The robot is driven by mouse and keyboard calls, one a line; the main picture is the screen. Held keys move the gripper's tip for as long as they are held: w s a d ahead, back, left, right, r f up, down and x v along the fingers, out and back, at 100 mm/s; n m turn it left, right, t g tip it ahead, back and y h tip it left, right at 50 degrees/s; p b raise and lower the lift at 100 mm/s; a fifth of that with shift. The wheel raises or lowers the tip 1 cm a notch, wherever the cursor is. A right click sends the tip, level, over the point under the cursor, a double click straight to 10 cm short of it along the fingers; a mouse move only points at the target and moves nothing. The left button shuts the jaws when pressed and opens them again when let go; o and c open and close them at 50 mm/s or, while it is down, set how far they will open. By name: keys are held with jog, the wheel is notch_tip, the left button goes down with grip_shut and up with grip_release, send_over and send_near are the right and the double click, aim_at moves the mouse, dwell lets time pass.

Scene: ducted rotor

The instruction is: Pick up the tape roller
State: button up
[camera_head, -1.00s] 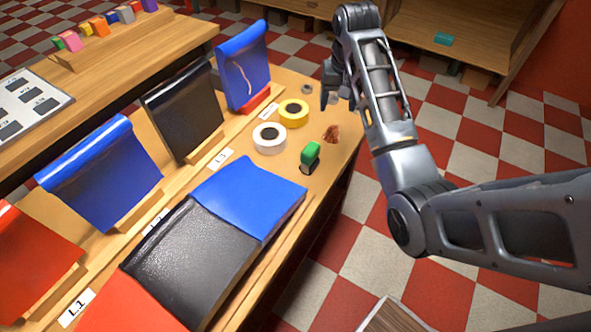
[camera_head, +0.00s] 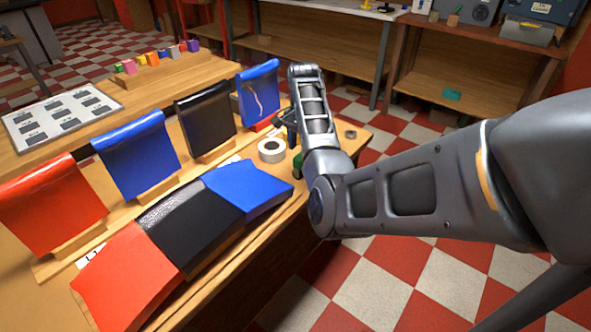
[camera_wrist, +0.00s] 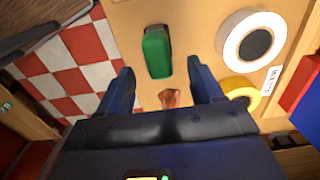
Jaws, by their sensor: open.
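A small green-topped block with a dark base (camera_wrist: 157,52), which looks like the tape roller, lies on the tabletop. In the wrist view it is just beyond and between the fingertips of my gripper (camera_wrist: 160,72). My gripper is open and nothing is held. In the head view only a sliver of the green block (camera_head: 298,163) shows, as my arm hides most of it. My gripper's fingers are also mostly hidden there. A small reddish-brown piece (camera_wrist: 169,98) lies between the fingers in the wrist view.
A white tape roll (camera_wrist: 255,42) and a yellow tape roll (camera_wrist: 241,92) lie to the right in the wrist view. In the head view, a blue sheet (camera_head: 248,188) lies in front, and a hanging blue sheet (camera_head: 259,92) stands behind. A small grey ring (camera_head: 350,134) lies near the table's far corner.

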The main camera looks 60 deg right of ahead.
jog(key=shift+a+f+p, duration=0.15)
jog(key=shift+f+p, duration=0.05)
jog(key=shift+f, duration=1.35)
jog(key=shift+a+f+p, duration=0.15)
jog(key=shift+f+p, duration=0.05)
jog(key=shift+f, duration=1.3)
jog(key=c, duration=1.2)
